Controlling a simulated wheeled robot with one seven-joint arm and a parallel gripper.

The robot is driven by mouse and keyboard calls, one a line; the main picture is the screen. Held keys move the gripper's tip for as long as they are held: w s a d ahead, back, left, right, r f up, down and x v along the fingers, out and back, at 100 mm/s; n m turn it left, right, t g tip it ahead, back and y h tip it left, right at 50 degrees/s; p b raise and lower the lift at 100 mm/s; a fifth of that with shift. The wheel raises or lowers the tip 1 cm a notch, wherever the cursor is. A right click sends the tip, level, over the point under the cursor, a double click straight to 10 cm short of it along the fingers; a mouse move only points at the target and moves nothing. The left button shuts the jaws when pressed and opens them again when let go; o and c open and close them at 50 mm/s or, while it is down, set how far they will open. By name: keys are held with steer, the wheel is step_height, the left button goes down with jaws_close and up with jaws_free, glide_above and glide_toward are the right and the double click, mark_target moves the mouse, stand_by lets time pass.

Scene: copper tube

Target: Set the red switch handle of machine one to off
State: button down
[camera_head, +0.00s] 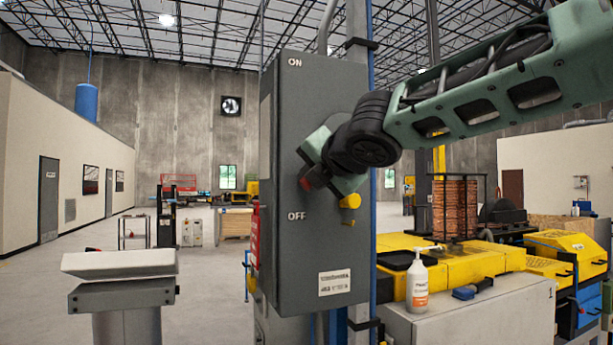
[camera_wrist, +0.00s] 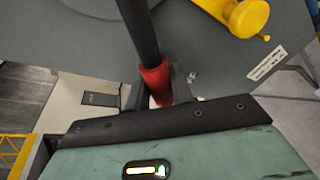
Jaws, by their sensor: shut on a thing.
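A tall grey switch box (camera_head: 300,250) stands in the middle of the head view, marked ON near its top and OFF lower down. The red switch handle (camera_head: 305,184) shows only in small part at the box's front, just above the OFF mark; my gripper (camera_head: 314,172) and wrist hide the rest. In the wrist view the red handle (camera_wrist: 155,82) sits at the edge of my gripper (camera_wrist: 160,105), with a dark rod running up from it. My gripper is shut on the handle; the fingertips are mostly hidden.
A yellow knob (camera_head: 349,201) sticks out of the box beside my wrist and also shows in the wrist view (camera_wrist: 248,17). A white bottle (camera_head: 417,284) stands on a cabinet at right. A small pedestal (camera_head: 122,290) stands at left, with open floor behind.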

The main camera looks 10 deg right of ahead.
steer(key=shift+d+f+n, duration=0.3)
steer(key=shift+d+f, duration=0.05)
steer(key=shift+f, duration=0.1)
steer(key=shift+w, duration=0.1)
steer(key=c, duration=1.2)
jaws_free()
steer(key=shift+f, duration=0.1)
